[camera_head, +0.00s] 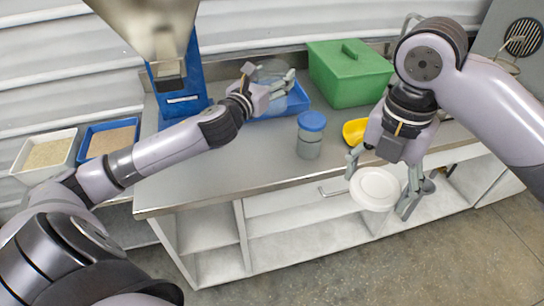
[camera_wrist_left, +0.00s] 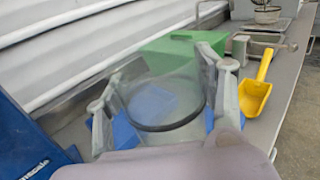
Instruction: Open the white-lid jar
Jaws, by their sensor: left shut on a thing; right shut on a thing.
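A clear jar (camera_head: 272,69) is in my left gripper (camera_head: 277,84) at the back of the counter, above a blue tray. In the left wrist view the jar (camera_wrist_left: 160,92) sits between both fingers, with its round rim showing and no lid on it. My right gripper (camera_head: 381,182) is shut on a round white lid (camera_head: 375,188). The lid is in front of the counter's front edge, well apart from the jar.
A jar with a blue lid (camera_head: 311,122) stands mid-counter. A yellow scoop (camera_head: 354,132), a green box (camera_head: 348,75), a blue tray (camera_head: 296,102) and a blue stand (camera_head: 181,88) are around. The counter's front left (camera_head: 200,180) is clear. Two bins (camera_head: 44,153) (camera_head: 109,139) sit at left.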

